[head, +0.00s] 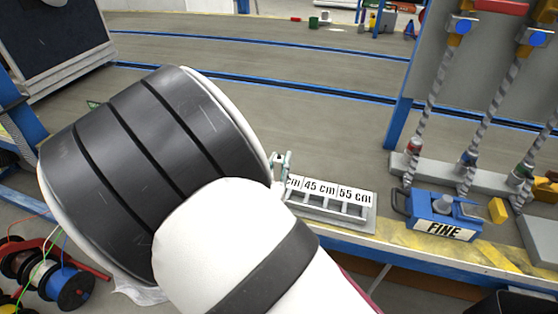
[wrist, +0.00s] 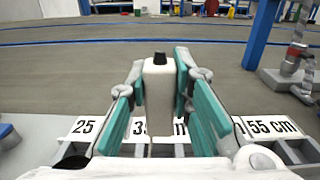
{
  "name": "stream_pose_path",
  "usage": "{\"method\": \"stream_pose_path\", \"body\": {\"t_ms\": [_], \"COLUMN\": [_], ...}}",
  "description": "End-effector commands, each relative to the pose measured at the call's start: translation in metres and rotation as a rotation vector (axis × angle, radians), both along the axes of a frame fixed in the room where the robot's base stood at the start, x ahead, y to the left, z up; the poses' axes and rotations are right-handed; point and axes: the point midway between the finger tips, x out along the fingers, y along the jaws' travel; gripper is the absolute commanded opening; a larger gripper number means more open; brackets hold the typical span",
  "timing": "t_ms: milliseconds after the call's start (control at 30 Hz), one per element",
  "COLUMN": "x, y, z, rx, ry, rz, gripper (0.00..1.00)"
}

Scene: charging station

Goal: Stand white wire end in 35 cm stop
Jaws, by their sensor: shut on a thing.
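The white wire end (wrist: 160,98) is an upright off-white block with a dark tip in the wrist view. My gripper (wrist: 161,72) is shut on it, with teal pads on both sides. The stop rack (head: 368,222) is a grey slotted holder on the bench edge in the head view; its labels also show in the wrist view (wrist: 85,126). There the 25 and 55 cm labels are readable, while the fingers and wire end partly hide the 35 and 45 cm ones. The wire end's foot is hidden, so I cannot tell whether it is in a slot.
A blue box marked FINE (head: 440,215) stands right of the rack, near several twisted cables (head: 487,120) on an upright panel. Wire spools (head: 68,287) are at lower left. The grey surface (head: 340,110) behind the rack is clear. My arm hides the rack's left part.

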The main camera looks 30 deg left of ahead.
Motion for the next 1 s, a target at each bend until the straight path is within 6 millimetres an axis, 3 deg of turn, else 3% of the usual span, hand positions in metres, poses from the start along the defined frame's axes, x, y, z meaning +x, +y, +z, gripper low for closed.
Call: {"method": "stream_pose_path", "body": {"t_ms": [400, 1000], "x": [0.000, 0.000], "y": [0.000, 0.000], "z": [-0.033, -0.034], "rx": [0.000, 0.001], "ry": [0.000, 0.000], "rz": [0.000, 0.000], "gripper": [0.00, 0.00]}}
